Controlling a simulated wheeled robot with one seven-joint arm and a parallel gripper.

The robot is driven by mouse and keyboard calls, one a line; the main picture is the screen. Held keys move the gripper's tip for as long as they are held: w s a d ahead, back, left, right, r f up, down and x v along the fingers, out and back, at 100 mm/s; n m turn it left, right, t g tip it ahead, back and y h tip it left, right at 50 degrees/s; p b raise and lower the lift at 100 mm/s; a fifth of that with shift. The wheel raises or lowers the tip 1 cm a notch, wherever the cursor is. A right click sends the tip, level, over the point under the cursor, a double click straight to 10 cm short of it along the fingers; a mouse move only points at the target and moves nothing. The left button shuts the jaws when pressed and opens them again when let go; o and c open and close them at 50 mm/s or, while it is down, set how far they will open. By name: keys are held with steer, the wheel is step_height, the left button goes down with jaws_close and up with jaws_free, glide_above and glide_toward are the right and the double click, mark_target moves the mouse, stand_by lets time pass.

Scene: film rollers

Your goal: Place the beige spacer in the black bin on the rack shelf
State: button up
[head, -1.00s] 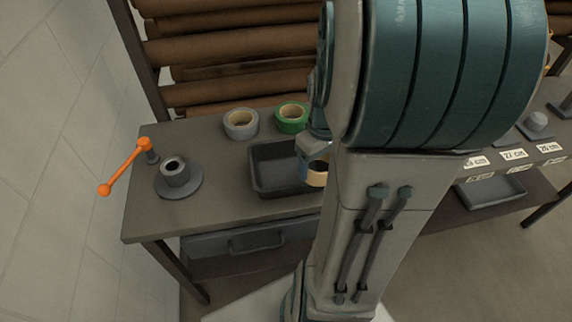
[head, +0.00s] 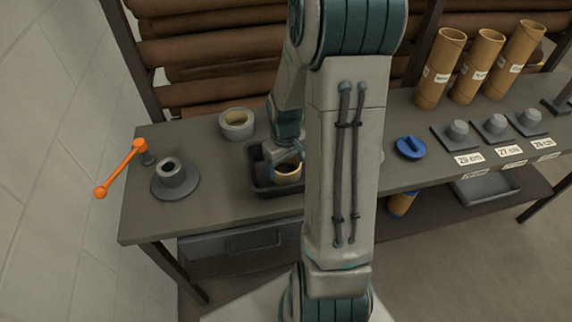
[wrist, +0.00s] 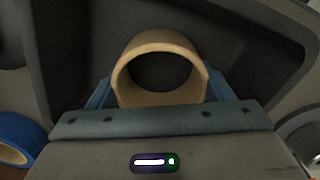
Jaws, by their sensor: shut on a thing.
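The beige spacer (head: 290,181), a short ring, is held in my gripper (head: 286,160) at the black bin (head: 261,185) on the bench top. In the wrist view the spacer (wrist: 160,97) sits between the blue fingers of my gripper (wrist: 160,88), which is shut on it. The dark floor and walls of the bin (wrist: 235,45) lie behind the ring. I cannot tell how far the spacer is above the bin floor. My arm hides the bin's right part in the head view.
A grey flanged hub (head: 174,180) and an orange crank (head: 122,168) are to the left. A blue-rimmed roll (wrist: 20,138) shows in the wrist view.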

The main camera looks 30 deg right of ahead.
steer(key=shift+f, duration=0.2)
steer(key=o, duration=1)
step_height(320, 180, up, 12)
steer(key=f, duration=0.1)
steer(key=s+a+r+t, duration=0.1)
steer(key=s+a+r, duration=0.1)
steer(key=s+a, duration=0.2)
steer(key=s+a+r+m+t, duration=0.1)
steer(key=s+a+r, duration=0.2)
steer(key=s+a, duration=0.1)
steer(key=s+a+r, duration=0.3)
steer(key=s+a, duration=0.1)
steer(key=shift+s+t+p, duration=0.2)
steer(key=shift+t+p, duration=0.15)
steer(key=shift+t, duration=0.05)
